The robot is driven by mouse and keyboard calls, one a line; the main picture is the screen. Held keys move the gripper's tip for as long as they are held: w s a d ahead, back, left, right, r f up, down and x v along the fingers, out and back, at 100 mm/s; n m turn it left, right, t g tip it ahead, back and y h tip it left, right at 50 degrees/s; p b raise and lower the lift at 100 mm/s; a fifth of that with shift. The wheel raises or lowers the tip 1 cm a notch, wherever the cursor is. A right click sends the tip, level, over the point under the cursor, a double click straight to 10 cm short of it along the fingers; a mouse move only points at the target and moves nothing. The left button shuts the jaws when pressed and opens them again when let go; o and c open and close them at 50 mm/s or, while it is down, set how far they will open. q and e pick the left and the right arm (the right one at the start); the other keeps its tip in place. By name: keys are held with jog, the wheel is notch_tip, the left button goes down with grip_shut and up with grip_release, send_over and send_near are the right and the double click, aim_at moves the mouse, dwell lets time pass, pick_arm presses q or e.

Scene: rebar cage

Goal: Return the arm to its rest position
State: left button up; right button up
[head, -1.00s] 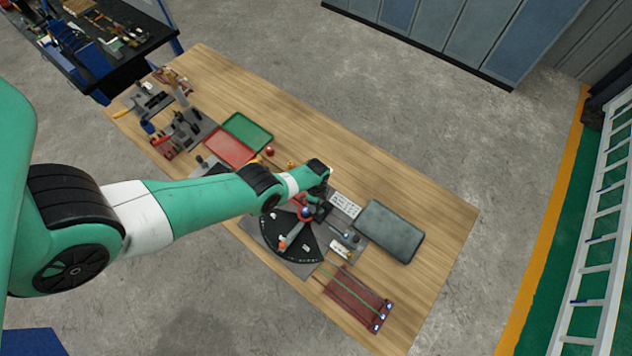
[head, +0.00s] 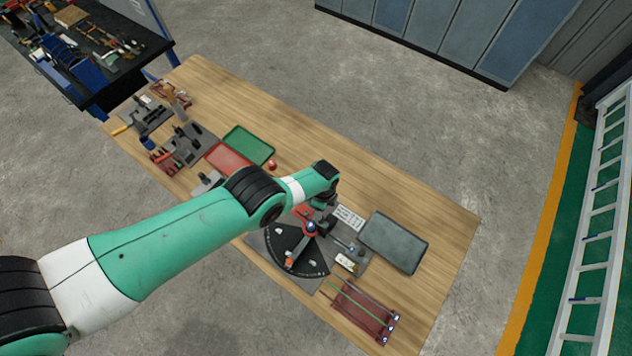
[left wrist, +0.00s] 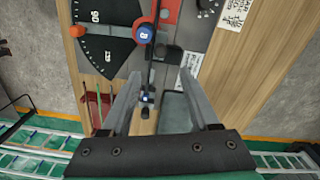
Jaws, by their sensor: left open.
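My left arm comes in from the left in the head view, and its gripper (head: 324,202) hangs over the bending plate with the black angle dial (head: 290,248). In the left wrist view the left gripper (left wrist: 162,92) is open, its two fingers wide apart. The dial (left wrist: 103,38) with a red and blue pivot lies beyond the fingers. A thin dark bar with blue parts (left wrist: 147,97) shows between the fingers; I see no contact with them. My right gripper is in neither view.
The wooden bench (head: 420,200) carries a grey tray (head: 393,243), a dark red rack with rods (head: 362,310), a green tray (head: 249,146) and a red tray (head: 228,160). Tools lie at its far left end. A white ladder (head: 590,230) stands at the right.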

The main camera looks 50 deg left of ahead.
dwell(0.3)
pick_arm(q)
jog(key=w+d+r+t, duration=0.2)
jog(key=w+r+t, duration=0.2)
jog(key=w+r, duration=0.55)
jog(key=w+d+r+t, duration=0.2)
jog(key=w+r+t, duration=0.1)
jog(key=w+r, duration=0.6)
jog(key=w+d+r+n+t, duration=0.1)
jog(key=w+r+t, duration=0.2)
jog(key=r, duration=0.7)
jog(key=w+d+r+n+t, duration=0.1)
jog(key=w+r+t, duration=0.25)
jog(key=r, duration=0.65)
jog(key=s+d+r+n+t+h, duration=0.1)
jog(key=s+r+t, duration=0.2)
jog(key=r, duration=0.8)
jog(key=s+d+r+n+t, duration=0.1)
jog(key=s+r+t, duration=0.25)
jog(key=r, duration=0.65)
jog(key=s+r+n+t+h, duration=0.1)
jog(key=s+r+n+t, duration=0.6)
jog(key=s+r, duration=1)
jog(key=s+a, duration=0.1)
jog(key=s, duration=0.3)
jog(key=shift+s+r, duration=0.25)
jog(key=shift+r, duration=0.1)
